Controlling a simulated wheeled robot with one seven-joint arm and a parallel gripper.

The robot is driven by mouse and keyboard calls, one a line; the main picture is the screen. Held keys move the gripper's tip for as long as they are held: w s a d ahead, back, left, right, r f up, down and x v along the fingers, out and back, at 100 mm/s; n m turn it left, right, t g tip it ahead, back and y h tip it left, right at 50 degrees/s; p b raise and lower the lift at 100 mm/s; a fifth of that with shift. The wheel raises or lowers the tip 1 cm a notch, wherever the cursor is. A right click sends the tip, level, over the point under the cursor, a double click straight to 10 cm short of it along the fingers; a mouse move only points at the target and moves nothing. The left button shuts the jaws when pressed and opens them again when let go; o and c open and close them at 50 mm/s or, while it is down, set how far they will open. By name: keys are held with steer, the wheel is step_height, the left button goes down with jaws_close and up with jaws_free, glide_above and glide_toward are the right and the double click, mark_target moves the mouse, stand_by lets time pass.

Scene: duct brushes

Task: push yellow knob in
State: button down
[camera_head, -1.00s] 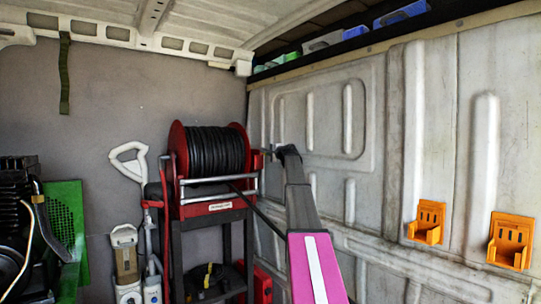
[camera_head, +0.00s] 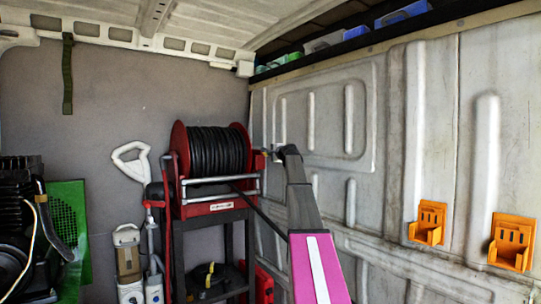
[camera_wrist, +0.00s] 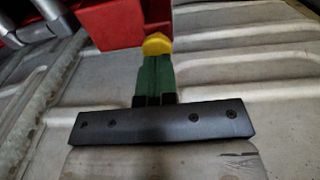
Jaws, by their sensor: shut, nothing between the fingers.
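The yellow knob (camera_wrist: 157,44) shows in the wrist view, just beyond the fingertips of my gripper (camera_wrist: 156,60), against the red housing (camera_wrist: 108,22). My gripper is shut and empty, its green fingers together and lined up with the knob. The tips overlap the knob's lower edge in the picture; I cannot tell if they touch it. In the head view my gripper (camera_head: 276,152) is at the right side of the red hose reel (camera_head: 180,150), and the knob cannot be made out there.
The ribbed van wall (camera_head: 385,130) is close to the right of my arm. Two orange holders (camera_head: 428,223) are fixed to it. A white-handled tool (camera_head: 131,158) stands left of the reel. A green panel (camera_head: 68,235) and black machine are at far left.

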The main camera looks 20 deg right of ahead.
steer(key=v, duration=1.2)
steer(key=s+a+f+n+g, duration=0.3)
steer(key=a+f, duration=0.4)
steer(key=f, duration=0.7)
steer(key=s+a+f+n+g, duration=0.25)
steer(key=s+a+f, duration=0.3)
steer(key=f, duration=0.85)
steer(key=s+a+f+n+g, duration=0.25)
steer(key=a+f, duration=0.45)
steer(key=f, duration=0.7)
steer(key=s+a+f+n+g+h, duration=0.2)
steer(key=s+a+f+n+g, duration=0.1)
steer(key=s+f, duration=0.9)
steer(key=s+a+f+n+g+h, duration=0.2)
steer(key=s+a+f+n+g, duration=0.2)
steer(key=s+f, duration=0.9)
steer(key=s+a+g, duration=0.2)
steer(key=s+a, duration=0.1)
steer(key=s, duration=0.2)
steer(key=shift+s+f+h, duration=0.2)
steer(key=shift+s+h, duration=0.1)
steer(key=shift+s, duration=0.1)
